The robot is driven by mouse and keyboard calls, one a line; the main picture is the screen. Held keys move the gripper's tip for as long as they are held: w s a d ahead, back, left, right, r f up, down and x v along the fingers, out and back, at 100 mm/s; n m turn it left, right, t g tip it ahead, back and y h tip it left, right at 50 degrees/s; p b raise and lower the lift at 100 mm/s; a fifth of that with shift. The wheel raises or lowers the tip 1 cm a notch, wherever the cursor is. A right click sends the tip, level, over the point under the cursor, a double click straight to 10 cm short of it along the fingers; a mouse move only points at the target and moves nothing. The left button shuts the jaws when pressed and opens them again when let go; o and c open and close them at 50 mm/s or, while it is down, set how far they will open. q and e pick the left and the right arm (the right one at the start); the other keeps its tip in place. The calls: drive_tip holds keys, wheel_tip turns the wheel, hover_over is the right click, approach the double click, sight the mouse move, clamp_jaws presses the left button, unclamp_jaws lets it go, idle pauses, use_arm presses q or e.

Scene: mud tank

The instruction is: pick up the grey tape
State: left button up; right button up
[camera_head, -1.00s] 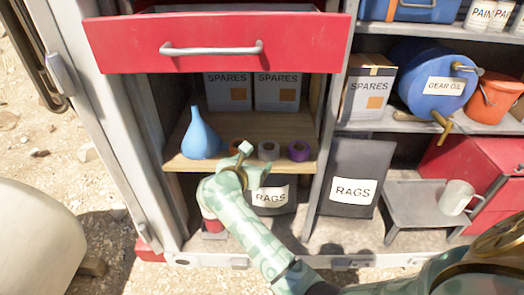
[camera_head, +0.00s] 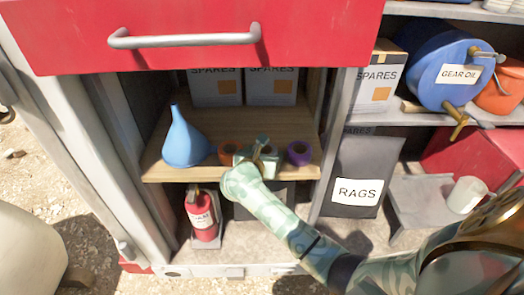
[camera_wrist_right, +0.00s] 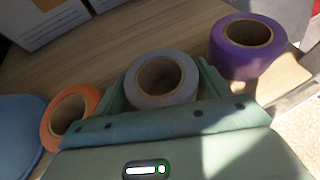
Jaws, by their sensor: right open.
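The grey tape (camera_wrist_right: 164,99) lies on the wooden shelf, near its front, between an orange roll and a purple roll. In the right wrist view it sits between the two green fingers of my right gripper (camera_wrist_right: 166,84), with one finger on each side. The jaws are open; whether a finger touches the roll I cannot tell. In the head view my right gripper (camera_head: 258,152) is at the shelf's front and hides most of the grey tape. My left gripper is not in view.
The orange tape (camera_head: 227,155) is close on the left and the purple tape (camera_head: 299,154) close on the right. A blue funnel (camera_head: 183,143) stands further left. Spares boxes (camera_head: 216,92) stand behind. A red drawer (camera_head: 190,52) overhangs the shelf (camera_head: 225,123).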

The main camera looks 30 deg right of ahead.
drive_tip(key=shift+s+a+r, duration=0.1)
drive_tip(key=shift+s+r, duration=0.15)
drive_tip(key=shift+s, duration=0.05)
drive_tip(key=shift+c, duration=0.3)
drive_tip(key=shift+s+a, duration=0.1)
drive_tip(key=c, duration=0.5)
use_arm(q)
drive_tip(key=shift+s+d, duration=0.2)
use_arm(e)
drive_tip(key=shift+f, duration=0.1)
drive_tip(key=shift+c, duration=1)
